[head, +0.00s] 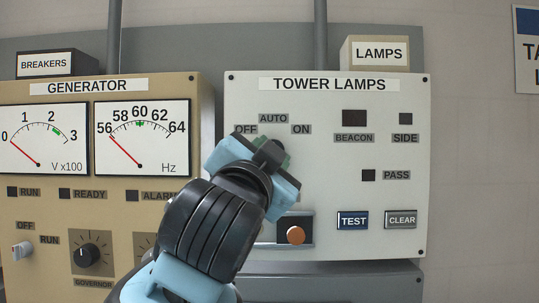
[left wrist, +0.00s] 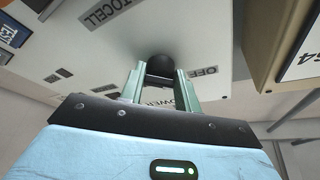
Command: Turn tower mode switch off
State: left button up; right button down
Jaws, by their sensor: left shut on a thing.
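The white TOWER LAMPS panel (head: 340,190) faces me, with OFF, AUTO and ON labels (head: 273,119) in its upper left. The tower mode switch is a dark round knob (left wrist: 160,66) in the left wrist view. In the head view my left gripper (head: 270,152) covers it, just below those labels. The two green fingers of the left gripper (left wrist: 160,80) are shut on the knob, one on each side. The OFF label (left wrist: 197,71) shows beside the right finger in the wrist view. Where the knob points is hidden. My right gripper is not in view.
An orange-brown round control (head: 295,235) sits low on the panel, beside my arm. TEST (head: 353,220) and CLEAR (head: 401,219) buttons are at its lower right. The BEACON lamp (head: 354,118) is dark. The tan GENERATOR panel (head: 130,215) stands close on the left.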

pick_arm(q)
jog(key=o, duration=1)
jog(key=shift+c, duration=0.2)
jog(key=shift+s, duration=0.1)
jog(key=v, duration=0.7)
jog(key=shift+s+f, duration=0.2)
jog(key=shift+s, duration=0.1)
